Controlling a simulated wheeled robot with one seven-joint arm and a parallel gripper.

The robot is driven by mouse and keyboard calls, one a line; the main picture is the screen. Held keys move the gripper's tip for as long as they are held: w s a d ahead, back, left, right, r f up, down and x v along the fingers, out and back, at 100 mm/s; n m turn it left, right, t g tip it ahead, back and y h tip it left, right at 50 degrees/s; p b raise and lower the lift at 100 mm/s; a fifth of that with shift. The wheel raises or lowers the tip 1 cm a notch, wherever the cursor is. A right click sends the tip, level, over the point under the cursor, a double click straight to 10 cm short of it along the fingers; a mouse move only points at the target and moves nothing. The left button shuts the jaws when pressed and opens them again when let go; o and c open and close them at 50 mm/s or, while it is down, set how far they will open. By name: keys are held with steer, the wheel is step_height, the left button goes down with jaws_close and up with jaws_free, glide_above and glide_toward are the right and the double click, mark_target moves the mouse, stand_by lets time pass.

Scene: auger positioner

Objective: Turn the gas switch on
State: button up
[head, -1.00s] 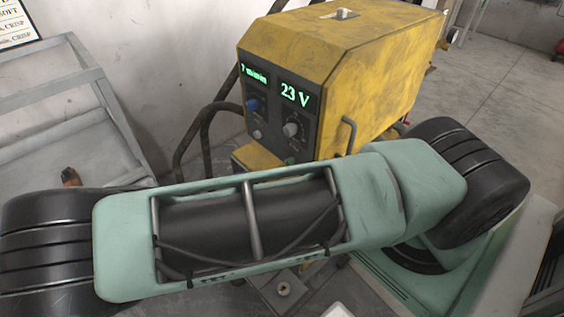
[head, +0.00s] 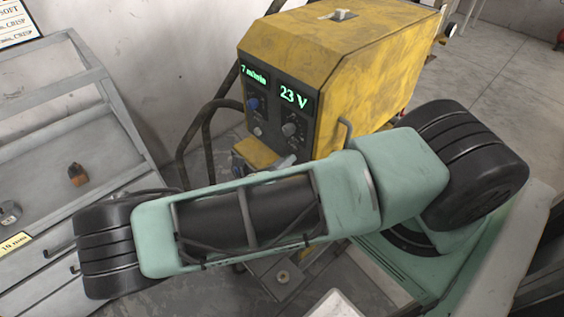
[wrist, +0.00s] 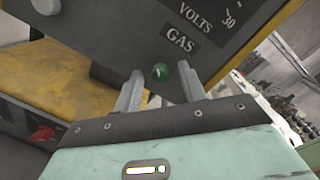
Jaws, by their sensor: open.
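The gas switch (wrist: 161,72) is a small round green knob with a light mark, on the dark panel below the "GAS" label (wrist: 180,40) in the wrist view. My gripper (wrist: 161,78) is open, with one grey finger on each side of the switch in the picture. I cannot tell whether either finger touches it. The yellow welding machine (head: 350,60) stands behind my arm in the head view, its displays reading 7 m/min and 23 V. A grey piece, probably a finger, shows at the panel's lower edge there, and the switch cannot be made out.
A yellow ledge (head: 256,152) juts out below the panel. Dark cables (head: 190,140) hang at its left. A grey cabinet (head: 70,130) with small objects stands at the left.

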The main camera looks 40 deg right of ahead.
jaws_close()
steer(key=shift+f+m+g+h+b, duration=0.1)
steer(key=shift+m+g+h+b, duration=0.2)
steer(key=shift+m+b, duration=2.05)
steer(key=shift+f+m+g+h+b, duration=0.15)
steer(key=shift+m+g+b, duration=0.4)
steer(key=shift+m, duration=3.35)
steer(key=shift+r+m+g+h+b, duration=0.2)
steer(key=shift+m+b, duration=1.5)
steer(key=shift+m, duration=1.45)
steer(key=shift+f, duration=0.15)
jaws_free()
